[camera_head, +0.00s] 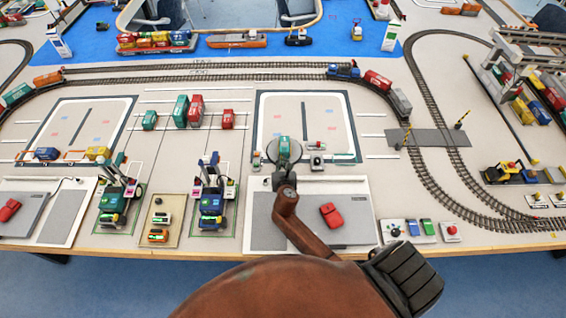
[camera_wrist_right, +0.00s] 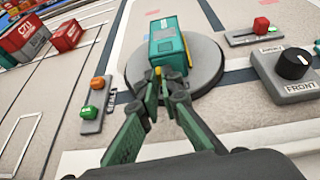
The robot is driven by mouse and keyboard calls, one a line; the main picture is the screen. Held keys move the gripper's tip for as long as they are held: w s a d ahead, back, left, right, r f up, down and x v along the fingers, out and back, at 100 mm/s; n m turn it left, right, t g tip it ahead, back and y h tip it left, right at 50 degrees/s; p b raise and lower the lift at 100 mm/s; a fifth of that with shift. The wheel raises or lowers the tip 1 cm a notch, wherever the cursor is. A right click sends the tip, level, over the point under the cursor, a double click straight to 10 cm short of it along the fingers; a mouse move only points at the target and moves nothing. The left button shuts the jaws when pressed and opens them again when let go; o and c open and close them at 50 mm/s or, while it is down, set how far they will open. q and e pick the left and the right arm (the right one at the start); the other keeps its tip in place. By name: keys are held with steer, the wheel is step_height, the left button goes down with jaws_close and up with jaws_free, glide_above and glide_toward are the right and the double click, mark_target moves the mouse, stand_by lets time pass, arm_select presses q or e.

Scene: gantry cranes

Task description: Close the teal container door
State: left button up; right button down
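In the head view my right wrist (camera_head: 285,180) covers part of the turntable. My left gripper is not in view.
A knob box marked FRONT (camera_wrist_right: 291,68) is right of the turntable. A red car (camera_head: 331,215) lies on the grey pad nearer me. Red containers (camera_wrist_right: 25,38) stand farther left.

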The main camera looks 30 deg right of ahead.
steer(key=shift+w+a+m+g+h, duration=0.1)
steer(key=shift+w+m+g+h, duration=0.25)
steer(key=shift+m+h, duration=0.35)
steer(key=shift+s, duration=0.15)
steer(key=c, duration=2.1)
jaws_free()
steer(key=v, duration=1.2)
